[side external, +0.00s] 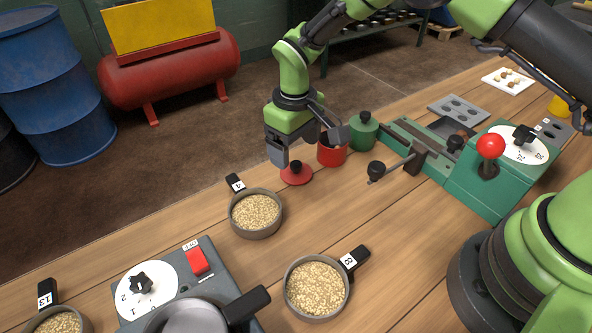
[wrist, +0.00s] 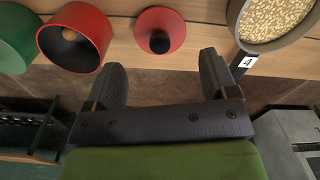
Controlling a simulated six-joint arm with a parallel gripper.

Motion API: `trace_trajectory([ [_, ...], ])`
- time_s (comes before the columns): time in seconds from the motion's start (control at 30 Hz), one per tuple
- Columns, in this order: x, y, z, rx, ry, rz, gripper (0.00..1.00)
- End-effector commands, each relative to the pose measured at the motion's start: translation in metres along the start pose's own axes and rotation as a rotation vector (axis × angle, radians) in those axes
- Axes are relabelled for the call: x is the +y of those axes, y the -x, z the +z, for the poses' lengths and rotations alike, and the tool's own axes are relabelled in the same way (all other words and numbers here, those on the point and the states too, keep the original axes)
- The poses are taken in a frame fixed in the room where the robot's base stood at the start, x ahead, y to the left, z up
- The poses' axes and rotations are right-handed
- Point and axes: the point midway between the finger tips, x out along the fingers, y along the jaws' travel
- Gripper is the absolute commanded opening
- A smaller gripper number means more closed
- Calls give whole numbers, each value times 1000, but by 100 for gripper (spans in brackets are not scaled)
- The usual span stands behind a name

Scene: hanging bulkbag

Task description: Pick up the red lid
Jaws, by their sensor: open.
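The red lid (side external: 296,175) is a small red disc with a black knob, lying on the wooden table in the side view. It also shows in the wrist view (wrist: 159,27), beyond my fingertips and between their lines. My gripper (side external: 308,148) hangs just above and beside the lid, with its fingers apart and nothing between them. In the wrist view the two fingers of my gripper (wrist: 165,80) are spread wide. The red pot (side external: 332,152) stands right behind the lid, partly hidden by one finger, and looks open-topped in the wrist view (wrist: 72,42).
A green lidded pot (side external: 363,133) stands beside the red pot. Pan 4 (side external: 256,214) and pan 8 (side external: 318,287), both full of grain, stand nearer the camera. A green machine (side external: 500,170) with a red-knobbed lever is at right. Bare table lies around the lid's front.

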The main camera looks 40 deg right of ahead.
Motion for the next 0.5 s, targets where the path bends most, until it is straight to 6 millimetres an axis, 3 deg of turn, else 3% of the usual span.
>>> trace_trajectory([
  [0.3, 0, -44, 2, -1, -1, 0, 79],
  [0.5, 0, -48, 2, 0, -1, 0, 79],
])
